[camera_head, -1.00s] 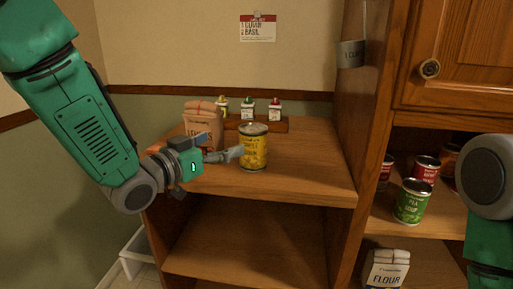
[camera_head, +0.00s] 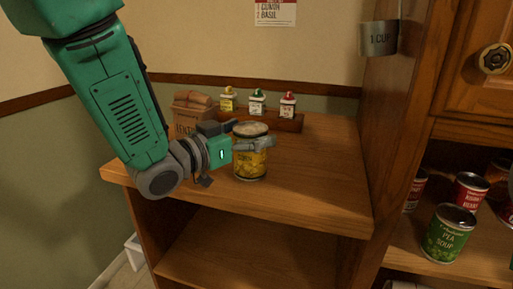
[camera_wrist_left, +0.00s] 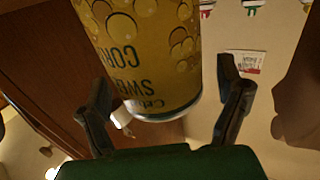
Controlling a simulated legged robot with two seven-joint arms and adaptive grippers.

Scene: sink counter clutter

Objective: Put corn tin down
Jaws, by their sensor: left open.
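The yellow corn tin (camera_head: 250,164) stands upright on the wooden counter top, near its front edge. My left gripper (camera_head: 256,138) reaches in from the left at the tin's upper part, with its fingers around it. In the left wrist view the tin (camera_wrist_left: 150,50) appears upside down, its "sweet corn" label facing the camera. The open fingers of my left gripper (camera_wrist_left: 164,80) lie on either side of it, with a visible gap at the right finger. Contact at the left finger is unclear. My right gripper is out of view.
A tall cabinet side (camera_head: 385,140) bounds the counter at right. A green soup can (camera_head: 448,233) and red cans stand on the right shelf. Counter right of the tin is clear.

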